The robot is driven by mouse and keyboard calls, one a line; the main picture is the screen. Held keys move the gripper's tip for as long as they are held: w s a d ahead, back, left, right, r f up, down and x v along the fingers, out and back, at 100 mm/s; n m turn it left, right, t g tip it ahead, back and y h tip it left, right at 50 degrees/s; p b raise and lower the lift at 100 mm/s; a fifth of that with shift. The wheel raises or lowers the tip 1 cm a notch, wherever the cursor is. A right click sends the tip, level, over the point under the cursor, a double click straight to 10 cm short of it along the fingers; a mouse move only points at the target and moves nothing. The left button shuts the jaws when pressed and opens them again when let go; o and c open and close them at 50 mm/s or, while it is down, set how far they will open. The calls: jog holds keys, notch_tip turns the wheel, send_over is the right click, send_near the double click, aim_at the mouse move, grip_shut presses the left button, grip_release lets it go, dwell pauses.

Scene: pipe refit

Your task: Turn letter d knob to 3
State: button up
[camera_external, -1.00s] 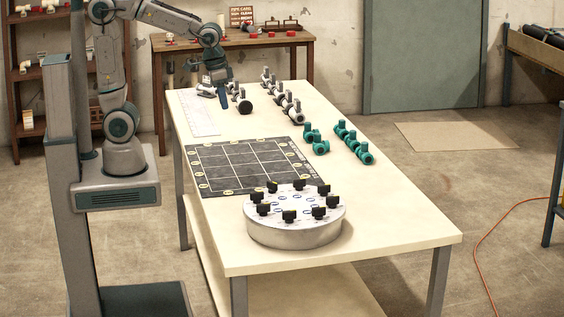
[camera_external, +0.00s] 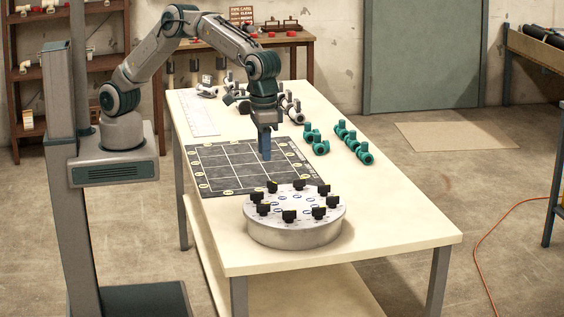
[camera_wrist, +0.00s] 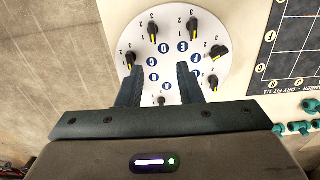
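The round white dial (camera_external: 290,238) stands on the near end of the table with several black knobs around its rim. The wrist view shows the dial (camera_wrist: 233,62) from above, its blue letter marks small and upside down. The mark that looks like D lies nearest the upper-left knob (camera_wrist: 153,32). That knob has a yellow pointer line and the numbers 1, 2 and 3 beside it; its exact setting is unclear. My gripper (camera_external: 265,157) points down above the dark mat, behind the dial. In the wrist view my gripper (camera_wrist: 160,70) is open and empty, fingers apart.
The dark grid mat (camera_external: 215,160) lies behind the dial. Teal valve fittings (camera_external: 352,142) stand along the table's right side and grey fittings (camera_external: 290,108) at the far end. The table's right front (camera_external: 400,225) is clear.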

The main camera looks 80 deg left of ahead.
aim_at(263, 204)
jog(key=f+p, duration=0.1)
jog(key=f, duration=0.3)
jog(key=d+f+p, duration=0.1)
jog(key=f, duration=0.9)
jog(key=shift+s+d+f+p, duration=0.1)
jog(key=shift+s+d+p, duration=0.05)
jog(key=shift+s+p, duration=0.25)
grip_shut()
